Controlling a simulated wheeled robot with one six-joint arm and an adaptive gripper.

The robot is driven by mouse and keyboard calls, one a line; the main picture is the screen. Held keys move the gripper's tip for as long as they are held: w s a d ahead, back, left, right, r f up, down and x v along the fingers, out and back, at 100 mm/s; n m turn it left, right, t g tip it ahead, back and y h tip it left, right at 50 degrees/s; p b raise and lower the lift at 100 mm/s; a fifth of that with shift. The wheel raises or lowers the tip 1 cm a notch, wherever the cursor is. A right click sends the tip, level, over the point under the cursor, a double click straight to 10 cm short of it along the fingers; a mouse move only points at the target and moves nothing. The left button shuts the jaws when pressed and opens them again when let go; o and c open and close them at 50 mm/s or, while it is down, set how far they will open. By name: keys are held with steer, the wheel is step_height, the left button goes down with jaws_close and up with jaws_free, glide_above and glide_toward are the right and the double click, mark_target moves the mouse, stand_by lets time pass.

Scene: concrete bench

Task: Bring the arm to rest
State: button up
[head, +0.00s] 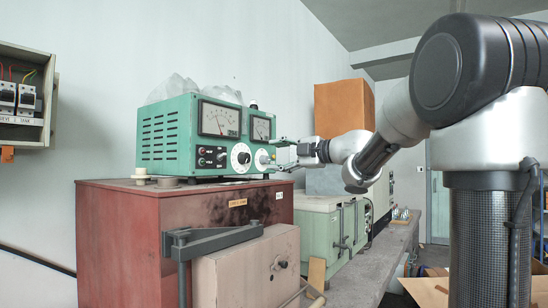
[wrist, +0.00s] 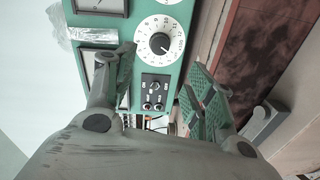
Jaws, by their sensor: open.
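My gripper (head: 284,153) is at the right end of the green instrument's front in the head view, close to its lower right dial. My arm (head: 375,155) reaches left to it from the right side. In the wrist view, my gripper (wrist: 163,66) has its two fingers spread apart with nothing between them. The green instrument (wrist: 183,55) fills the background there, with a white numbered dial (wrist: 160,42) and small knobs beyond the fingers. I cannot tell whether a fingertip touches the panel.
The green instrument (head: 165,135) stands on a red cabinet (head: 120,240). A grey bracket arm (head: 215,240) juts out in front, by a beige box (head: 245,270). A pale green cabinet (head: 317,230) and an orange box (head: 345,108) are behind. An open cardboard box (head: 425,290) sits low right.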

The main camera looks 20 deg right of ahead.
stand_by(0.3)
steer(key=w+d+f+m+t+h, duration=0.1)
steer(key=d+f+m+h, duration=0.2)
steer(key=d+m+h, duration=0.3)
steer(key=w+d+f+m+t+h, duration=0.1)
steer(key=w+d+f+m+h, duration=0.2)
steer(key=d, duration=0.5)
steer(key=s+d+f+m+g+h, duration=0.35)
steer(key=s+f+m, duration=0.2)
steer(key=s, duration=0.25)
steer(key=s+d+f+m+g+h, duration=0.2)
steer(key=s+d+f+m+g, duration=0.1)
steer(key=s+d+f+m, duration=0.3)
steer(key=s+a+f+m+g+y, duration=0.1)
steer(key=s+a+f, duration=0.3)
steer(key=s, duration=0.4)
steer(key=s+a+f+g+y, duration=0.1)
steer(key=s+a+f+g, duration=0.1)
steer(key=s+a+f, duration=0.2)
steer(key=s+a+f+m+g+y, duration=0.1)
steer(key=s+a+f+g+y, duration=0.1)
steer(key=s+a+f, duration=0.2)
steer(key=s+a, duration=0.3)
steer(key=s, duration=0.5)
steer(key=shift+s+a+m, duration=0.25)
steer(key=shift+m, duration=0.1)
